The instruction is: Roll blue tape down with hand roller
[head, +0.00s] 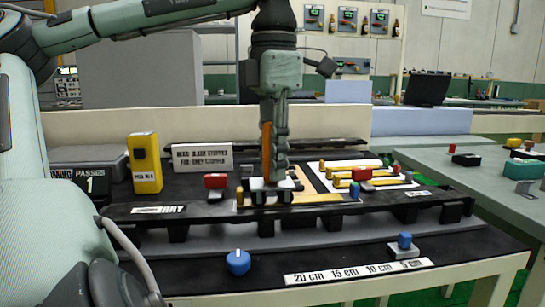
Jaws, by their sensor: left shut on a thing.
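My left gripper (272,182) points straight down over the middle of the black work board (330,214). It is shut on a tool with an orange handle (266,140), which looks like the hand roller; the fingers hide part of it. A white and black part (272,192) sits low at the fingertips, at or just above the board; I cannot tell if it touches. A tan strip (318,198) lies on the board right of the gripper. I cannot make out the blue tape for sure. My right gripper is not in view.
A yellow box (145,163) and a counter sign reading 1 (92,184) stand at left. A blue knob (238,262) and a blue button block (404,242) are at the front. A red block (215,181) stands left of the gripper. Yellow bars (380,185) lie to the right.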

